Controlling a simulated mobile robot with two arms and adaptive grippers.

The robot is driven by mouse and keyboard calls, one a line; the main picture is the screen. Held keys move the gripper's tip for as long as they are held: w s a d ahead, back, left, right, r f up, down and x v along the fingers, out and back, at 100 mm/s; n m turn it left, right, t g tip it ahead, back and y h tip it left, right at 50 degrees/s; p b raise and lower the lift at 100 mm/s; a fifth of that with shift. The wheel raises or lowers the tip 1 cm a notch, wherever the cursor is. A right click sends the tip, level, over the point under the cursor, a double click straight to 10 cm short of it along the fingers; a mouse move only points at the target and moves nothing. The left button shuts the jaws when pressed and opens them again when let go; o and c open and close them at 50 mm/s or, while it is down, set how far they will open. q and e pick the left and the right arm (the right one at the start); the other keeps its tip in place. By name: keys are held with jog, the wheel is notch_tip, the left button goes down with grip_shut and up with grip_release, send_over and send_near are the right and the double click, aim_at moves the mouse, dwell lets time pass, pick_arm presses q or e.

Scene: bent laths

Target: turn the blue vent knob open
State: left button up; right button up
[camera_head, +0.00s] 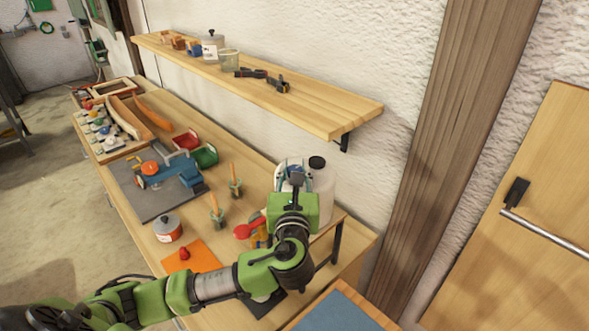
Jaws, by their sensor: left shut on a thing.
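My left gripper (293,180) reaches in from the lower left to the bench's right end. It is shut, with its dark fingers largely hidden by its own green wrist. A small patch of blue (281,178) shows just left of the fingers, against a pale vessel with a dark cap (319,186). This patch seems to be the blue vent knob, mostly hidden, so its turn angle cannot be told. My right gripper is out of view.
A red-handled tool (248,227) and an orange mat (191,257) lie near my arm. A labelled pot (167,229), green-based brushes and a blue clamp are further left. A wooden shelf (318,115) overhangs the back; a brown post (440,140) stands right.

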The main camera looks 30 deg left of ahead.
pick_arm(q)
jog(key=shift+r, duration=0.1)
jog(key=o, duration=1.1)
jog(key=v, duration=1.2)
